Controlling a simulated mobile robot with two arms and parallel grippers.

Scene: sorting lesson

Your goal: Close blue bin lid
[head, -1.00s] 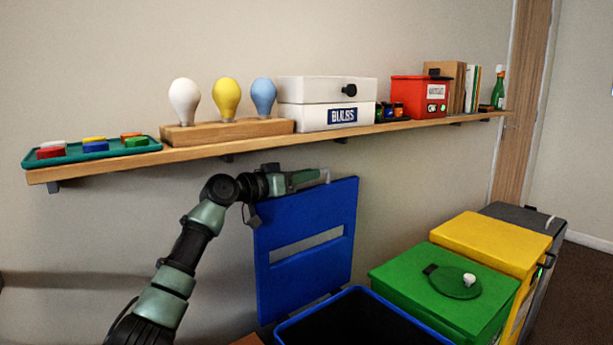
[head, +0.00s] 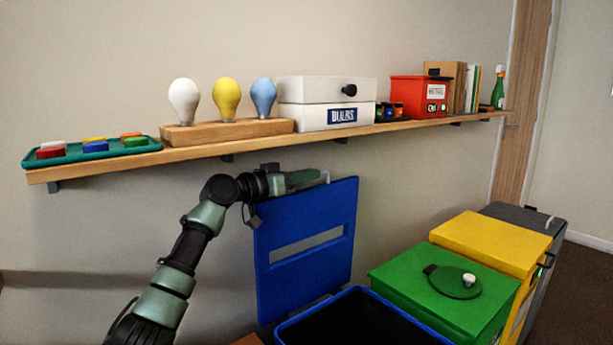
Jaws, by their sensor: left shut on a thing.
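The blue bin (head: 293,329) stands at the bottom middle with its dark inside showing. Its blue lid (head: 305,213) stands upright, raised at the back of the bin near the wall, with a pale slot across it. My left gripper (head: 322,178) is at the lid's top edge, its fingers partly hidden behind the lid, shut on the edge. The bin's lower part is outside the picture. My right gripper is not in view.
A wooden shelf (head: 245,141) runs along the wall just above the lid and my left arm, holding bulbs, boxes and a tray. A green bin (head: 393,273), a yellow bin (head: 481,238) and a grey bin (head: 527,217) stand closed to the right.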

